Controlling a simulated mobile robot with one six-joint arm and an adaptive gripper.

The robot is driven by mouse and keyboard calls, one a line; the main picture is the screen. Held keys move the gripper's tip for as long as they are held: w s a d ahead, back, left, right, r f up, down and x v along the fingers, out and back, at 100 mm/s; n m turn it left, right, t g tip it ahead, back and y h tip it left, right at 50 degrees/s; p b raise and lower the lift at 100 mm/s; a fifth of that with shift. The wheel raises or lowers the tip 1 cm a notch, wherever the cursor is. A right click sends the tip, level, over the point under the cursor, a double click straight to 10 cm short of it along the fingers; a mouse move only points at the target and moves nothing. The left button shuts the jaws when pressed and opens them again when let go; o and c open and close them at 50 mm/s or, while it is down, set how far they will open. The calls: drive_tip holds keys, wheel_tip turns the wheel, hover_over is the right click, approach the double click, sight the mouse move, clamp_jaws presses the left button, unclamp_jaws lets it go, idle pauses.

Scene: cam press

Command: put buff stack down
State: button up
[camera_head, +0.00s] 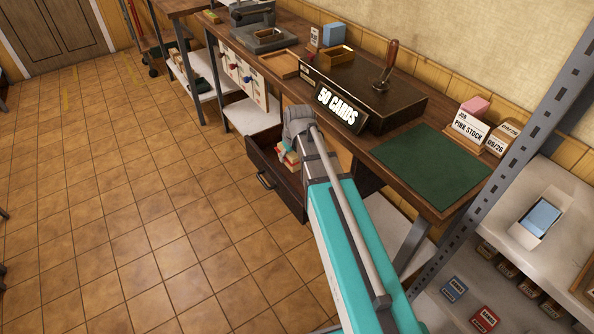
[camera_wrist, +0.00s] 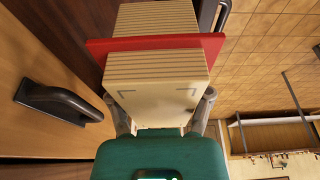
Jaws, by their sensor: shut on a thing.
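My gripper (camera_wrist: 163,112) is shut on the near buff stack (camera_wrist: 158,82), a cream block of cards with dark corner marks, in the wrist view. A red sheet (camera_wrist: 155,43) stands just beyond it, with another cream, lined stack (camera_wrist: 156,17) behind the sheet. In the head view my gripper (camera_head: 285,155) is at the open dark drawer (camera_head: 275,190) under the bench, mostly hidden by my arm. Cream and red edges of the stacks (camera_head: 290,161) show there. I cannot tell whether the held stack touches the drawer floor.
A bench (camera_head: 440,207) carries a "50 CARDS" sign (camera_head: 338,106), a green mat (camera_head: 428,167) and a "PINK STOCK" box (camera_head: 467,130). A dark handle (camera_wrist: 60,104) is left of my gripper in the wrist view. Tiled floor is clear at left.

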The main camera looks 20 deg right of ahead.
drive_tip(key=b, duration=0.4)
approach(276, 160)
drive_tip(key=f+b, duration=0.2)
drive_tip(key=b, duration=0.2)
drive_tip(key=shift+a, duration=0.15)
drive_tip(key=shift+w+f+b, duration=0.35)
drive_tip(key=shift+b, duration=0.15)
drive_tip(key=shift+w, duration=0.1)
drive_tip(key=shift+w+a+f+b, duration=0.1)
drive_tip(key=shift+w+f+b, duration=0.25)
drive_tip(key=shift+f+b, duration=1.65)
drive_tip(key=o, duration=1.3)
drive_tip(key=shift+r, duration=0.1)
